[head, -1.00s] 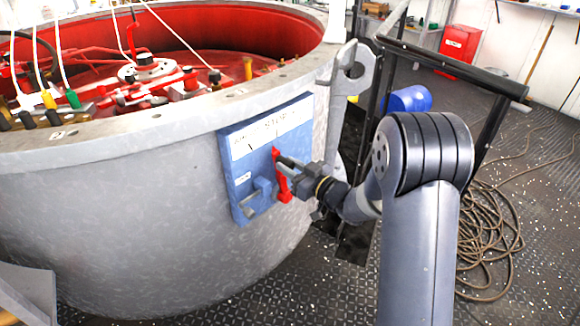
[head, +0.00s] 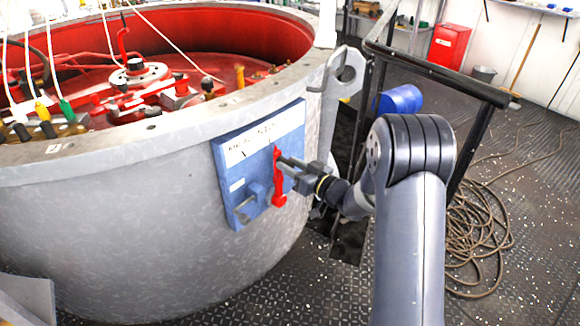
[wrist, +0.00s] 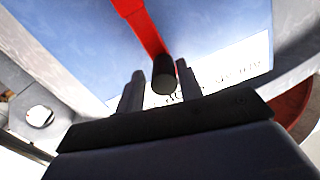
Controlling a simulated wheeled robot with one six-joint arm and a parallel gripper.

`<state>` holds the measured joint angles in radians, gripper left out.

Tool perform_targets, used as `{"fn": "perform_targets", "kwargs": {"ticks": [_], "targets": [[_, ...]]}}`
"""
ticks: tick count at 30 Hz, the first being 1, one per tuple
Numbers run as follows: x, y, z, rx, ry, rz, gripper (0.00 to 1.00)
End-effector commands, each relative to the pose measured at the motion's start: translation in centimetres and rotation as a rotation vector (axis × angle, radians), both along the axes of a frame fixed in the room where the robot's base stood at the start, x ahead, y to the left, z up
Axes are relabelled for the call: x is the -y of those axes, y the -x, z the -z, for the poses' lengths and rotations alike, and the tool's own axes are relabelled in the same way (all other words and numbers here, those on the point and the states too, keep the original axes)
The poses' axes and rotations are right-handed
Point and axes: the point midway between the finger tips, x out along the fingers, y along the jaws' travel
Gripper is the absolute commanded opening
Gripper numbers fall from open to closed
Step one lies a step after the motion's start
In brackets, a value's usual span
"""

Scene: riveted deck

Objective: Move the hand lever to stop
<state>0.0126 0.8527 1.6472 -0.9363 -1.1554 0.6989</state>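The red hand lever (head: 278,185) stands nearly upright on a blue panel (head: 232,176) on the side of the grey tub. Its upper end points at the right part of the white label (head: 262,137), whose words I cannot fully read. My gripper (head: 284,162) is at the lever's upper part, coming from the right. In the wrist view, the lever's red arm (wrist: 143,28) ends in a black knob (wrist: 164,76) between my two fingers (wrist: 160,88). A gap shows on the knob's left; its right side looks close to or touching the other finger.
A blue-grey latch-like bracket (head: 250,200) sits on the panel left of the lever. The grey tub (head: 120,220) fills the left.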

Motion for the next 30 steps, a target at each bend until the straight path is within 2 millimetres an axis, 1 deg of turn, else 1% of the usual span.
{"fn": "perform_targets", "kwargs": {"ticks": [1,3,4,10,14,17,24,27,30], "targets": [[0.0,0.0,0.0,0.0,0.0,-0.001,0.39],[-0.1,0.1,0.0,0.0,0.0,-0.002,0.45],[-0.1,0.1,0.0,0.0,0.0,-0.002,0.46],[-0.1,0.1,0.0,-0.001,0.001,-0.004,0.46],[0.5,0.6,0.0,-0.002,0.0,-0.003,0.46],[1.7,1.7,-0.1,-0.002,0.001,0.0,0.46],[5.4,5.0,-0.2,-0.003,0.0,0.002,0.46],[6.6,6.1,-0.1,-0.002,0.0,0.002,0.46],[7.4,6.9,0.0,-0.002,0.001,0.0,0.46]]}}
